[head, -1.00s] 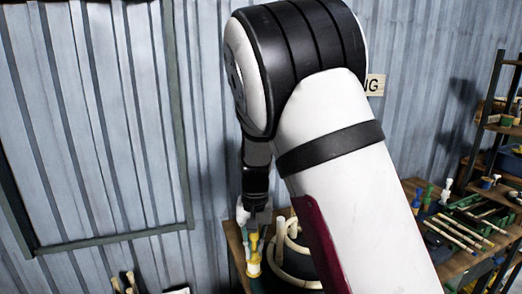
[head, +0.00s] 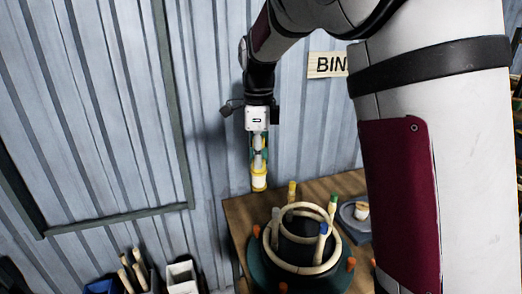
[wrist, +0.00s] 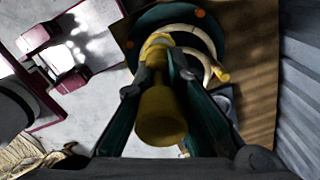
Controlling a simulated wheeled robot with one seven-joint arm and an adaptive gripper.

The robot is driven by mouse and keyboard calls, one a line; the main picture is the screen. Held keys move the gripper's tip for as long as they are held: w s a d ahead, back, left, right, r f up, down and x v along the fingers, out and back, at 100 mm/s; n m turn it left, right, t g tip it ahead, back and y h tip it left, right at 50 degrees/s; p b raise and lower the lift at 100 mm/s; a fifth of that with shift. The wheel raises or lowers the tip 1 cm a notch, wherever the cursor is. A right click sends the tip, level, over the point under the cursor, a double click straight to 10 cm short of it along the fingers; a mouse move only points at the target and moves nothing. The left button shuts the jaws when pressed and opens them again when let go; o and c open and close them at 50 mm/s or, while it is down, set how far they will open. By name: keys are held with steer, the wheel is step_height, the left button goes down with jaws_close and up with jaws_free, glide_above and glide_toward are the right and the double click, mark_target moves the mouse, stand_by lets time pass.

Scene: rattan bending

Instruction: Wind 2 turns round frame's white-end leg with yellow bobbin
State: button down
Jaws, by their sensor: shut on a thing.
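My gripper (head: 259,160) points down and is shut on the yellow bobbin (head: 259,181), above the back left of the table. In the wrist view the bobbin (wrist: 162,118) sits between the two fingers. The rattan frame (head: 300,268) stands in front of and below the gripper, with pale rings and upright legs tipped in different colours. Its white-end leg (head: 275,222) appears at the left of the rings, apart from the bobbin. In the wrist view part of the frame (wrist: 205,52) shows beyond the bobbin. I cannot make out any strand between bobbin and leg.
The frame stands on a dark green round base (head: 258,272) with orange knobs, on a wooden table (head: 238,212). A grey dish (head: 352,222) is right of the frame. Bins (head: 181,274) stand at lower left. A corrugated wall rises close behind. My arm covers the right side.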

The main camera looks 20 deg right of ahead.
mark_target(259, 180)
steer(key=shift+f+b, duration=1.25)
steer(key=shift+f, duration=2.3)
step_height(259, 180, down, 9)
steer(key=b, duration=0.1)
steer(key=shift+s+r+p, duration=0.15)
steer(key=shift+r+p, duration=0.05)
steer(key=shift+p, duration=0.15)
